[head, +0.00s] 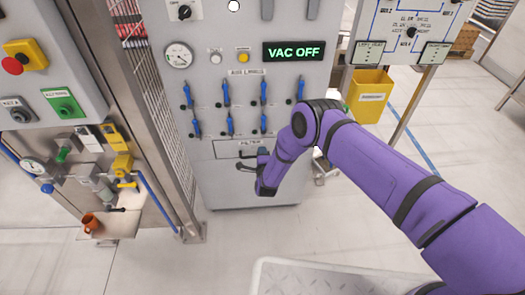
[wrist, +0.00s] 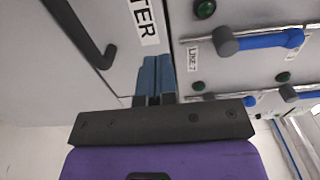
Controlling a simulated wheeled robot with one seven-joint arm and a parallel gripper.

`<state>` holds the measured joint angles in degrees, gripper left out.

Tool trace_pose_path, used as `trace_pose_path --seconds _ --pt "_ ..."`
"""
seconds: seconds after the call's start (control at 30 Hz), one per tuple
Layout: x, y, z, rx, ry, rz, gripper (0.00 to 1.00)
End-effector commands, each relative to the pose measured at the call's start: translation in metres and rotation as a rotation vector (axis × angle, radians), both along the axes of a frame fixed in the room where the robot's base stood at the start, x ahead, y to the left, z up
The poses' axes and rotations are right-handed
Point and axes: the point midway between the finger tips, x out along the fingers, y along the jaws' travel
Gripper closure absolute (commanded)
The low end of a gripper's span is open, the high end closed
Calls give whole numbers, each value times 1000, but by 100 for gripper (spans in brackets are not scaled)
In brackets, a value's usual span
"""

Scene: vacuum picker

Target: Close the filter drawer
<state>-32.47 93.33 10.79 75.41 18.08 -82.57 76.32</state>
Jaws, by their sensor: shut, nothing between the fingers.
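The filter drawer (head: 227,149) is a light grey panel low on the grey cabinet, under the rows of blue-handled valves. In the wrist view its front (wrist: 110,25) fills the upper left, with a dark bar handle (wrist: 80,32) and a label ending in "TER". A dark strip runs along the drawer's edge; I cannot tell how far it stands out. My gripper (wrist: 154,72) is shut and empty, its blue fingertips at the drawer's edge beside the label. I cannot tell whether they touch. In the head view my purple arm hides part of the drawer's right side.
Blue-handled valves (wrist: 262,41) sit close to the right of my fingers in the wrist view. The cabinet display (head: 294,52) reads "VAC OFF". A metal post and mesh guard (head: 160,110) stand left of the cabinet. A yellow bin (head: 369,96) stands right. The floor in front is partly clear.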

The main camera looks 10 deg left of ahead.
Motion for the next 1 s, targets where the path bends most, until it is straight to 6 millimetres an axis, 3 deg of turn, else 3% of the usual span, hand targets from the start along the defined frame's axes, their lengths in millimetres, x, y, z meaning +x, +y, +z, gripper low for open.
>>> trace_pose_path --seconds 0.6,1.0 --pt "-80 -19 0 0 1 0 100" --pt "-89 -22 0 0 -1 -1 100"
